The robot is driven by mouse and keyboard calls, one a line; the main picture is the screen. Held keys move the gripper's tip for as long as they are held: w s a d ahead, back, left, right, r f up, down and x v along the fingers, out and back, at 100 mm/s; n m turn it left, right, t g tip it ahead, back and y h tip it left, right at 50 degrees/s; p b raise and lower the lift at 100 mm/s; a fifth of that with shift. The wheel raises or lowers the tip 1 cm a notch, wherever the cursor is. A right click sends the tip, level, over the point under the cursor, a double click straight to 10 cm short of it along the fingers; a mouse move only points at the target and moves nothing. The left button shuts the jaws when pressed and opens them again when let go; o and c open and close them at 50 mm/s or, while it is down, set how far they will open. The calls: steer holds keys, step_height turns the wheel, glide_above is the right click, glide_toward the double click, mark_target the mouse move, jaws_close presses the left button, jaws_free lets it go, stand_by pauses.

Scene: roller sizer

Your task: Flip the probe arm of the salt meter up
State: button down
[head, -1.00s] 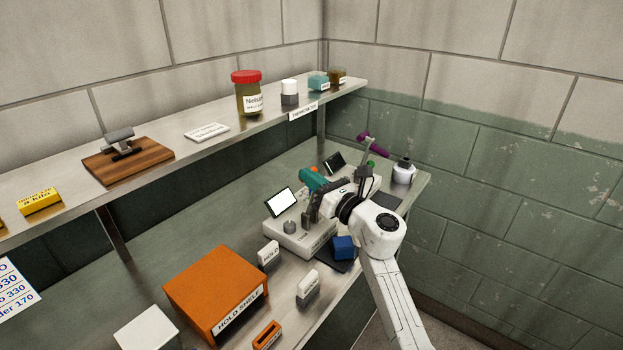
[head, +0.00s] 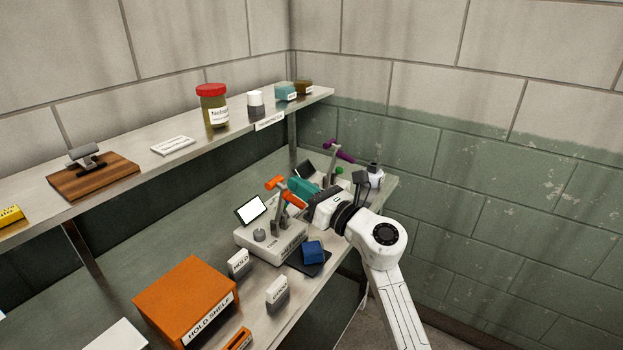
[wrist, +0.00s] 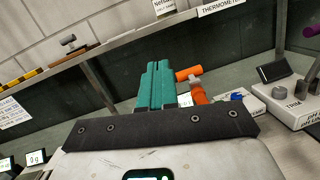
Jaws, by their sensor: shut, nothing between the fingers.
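The salt meter is probably the near grey-white meter (head: 262,247), with a lit white screen and a grey knob; its front label is too small to read surely. Its probe arm (head: 276,183) has an orange handle at the top of a grey stalk and looks raised. A second orange piece slants below. The orange handle also shows in the wrist view (wrist: 188,74), just right of my fingers. My gripper (head: 300,187) has teal fingers, shut and empty, beside the probe arm on its right. Whether they touch it I cannot tell. The fingers also show in the wrist view (wrist: 157,85).
A second meter with a purple-handled arm (head: 340,150) stands behind my gripper. A blue block (head: 313,252) sits on a dark pad in front. An orange hold shelf (head: 185,295) and small labelled blocks stand left. An upper shelf (head: 130,192) runs along the back.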

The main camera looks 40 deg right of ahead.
steer(key=s+r, duration=0.1)
steer(key=s, duration=0.1)
steer(key=s+r, duration=0.1)
steer(key=shift+d+r, duration=0.25)
steer(key=shift+r, duration=0.05)
stand_by(0.3)
